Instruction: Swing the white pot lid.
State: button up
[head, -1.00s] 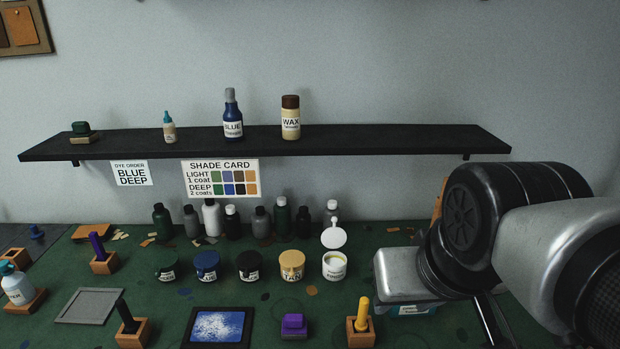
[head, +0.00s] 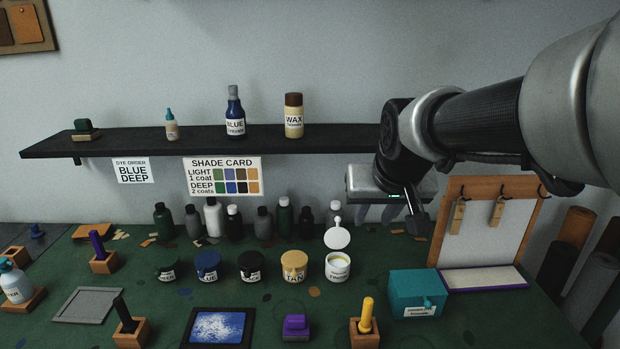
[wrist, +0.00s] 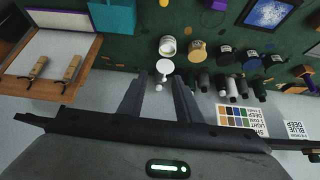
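The white pot (head: 338,268) stands at the right end of the row of pots on the green bench. Its white lid (head: 337,238) is tilted up open behind the rim, with a round knob at its top. My gripper (head: 404,216) is in the air to the right of the lid and above the bench, apart from it. In the wrist view my gripper (wrist: 160,76) has its two fingers spread with nothing held. The lid (wrist: 166,67) and the pot (wrist: 168,46) show beyond the gap between the fingertips.
Tan (head: 294,266), black (head: 250,267) and blue (head: 207,266) pots stand left of the white pot. Several bottles (head: 282,217) line the wall behind. A teal box (head: 418,292) and a tool board (head: 490,230) stand right. A black shelf (head: 350,140) hangs above.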

jog(key=t+b, duration=0.1)
jog(key=b, duration=0.1)
send_near(338, 218)
jog(key=b+x, duration=0.1)
jog(key=x, duration=0.8)
jog(key=shift+s, duration=0.1)
jog(key=shift+r, duration=0.1)
jog(key=c, duration=0.8)
